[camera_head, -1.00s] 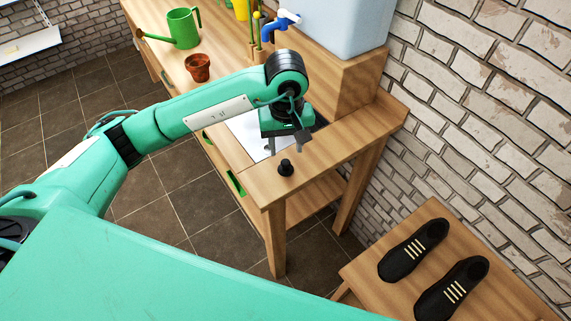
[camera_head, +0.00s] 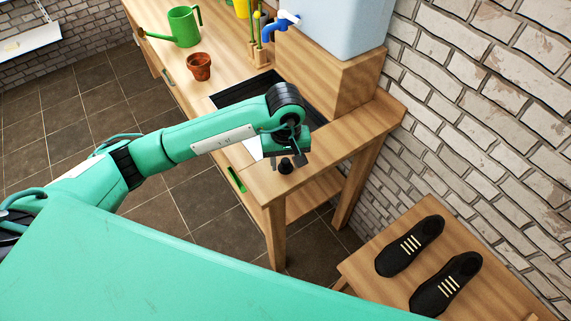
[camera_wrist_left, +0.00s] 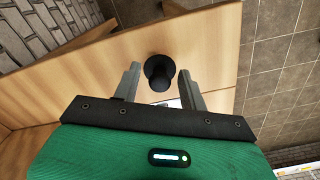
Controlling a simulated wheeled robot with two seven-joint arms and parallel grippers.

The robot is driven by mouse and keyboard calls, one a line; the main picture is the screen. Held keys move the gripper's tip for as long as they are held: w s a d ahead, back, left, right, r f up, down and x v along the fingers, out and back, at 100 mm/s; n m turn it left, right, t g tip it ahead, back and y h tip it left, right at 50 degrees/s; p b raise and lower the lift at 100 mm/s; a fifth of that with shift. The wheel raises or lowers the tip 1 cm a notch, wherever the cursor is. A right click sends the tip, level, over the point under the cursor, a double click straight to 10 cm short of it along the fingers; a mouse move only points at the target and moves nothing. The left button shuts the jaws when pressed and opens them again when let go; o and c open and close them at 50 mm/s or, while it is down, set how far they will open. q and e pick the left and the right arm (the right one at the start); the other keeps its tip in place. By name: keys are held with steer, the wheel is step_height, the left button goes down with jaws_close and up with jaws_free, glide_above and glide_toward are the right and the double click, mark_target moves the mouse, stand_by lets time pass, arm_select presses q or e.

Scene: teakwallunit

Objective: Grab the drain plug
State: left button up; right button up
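The black drain plug (camera_head: 285,166) stands upright on the near right end of the wooden bench top. My left gripper (camera_head: 286,158) is right over it in the head view. In the left wrist view the plug (camera_wrist_left: 158,74) lies between the two grey fingertips (camera_wrist_left: 157,76). The fingers are apart, with a gap on each side of the plug. My right gripper is not in view.
The wooden bench (camera_head: 330,150) has a dark sink (camera_head: 232,97) behind my arm. A terracotta pot (camera_head: 199,66) and a green watering can (camera_head: 183,27) stand farther back. Black shoes (camera_head: 410,246) rest on a low wooden stand at the right. A brick wall is close behind.

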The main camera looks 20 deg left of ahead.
arm_select(q)
steer(key=c, duration=0.5)
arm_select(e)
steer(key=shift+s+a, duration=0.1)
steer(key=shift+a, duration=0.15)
arm_select(q)
steer(key=shift+r, duration=0.1)
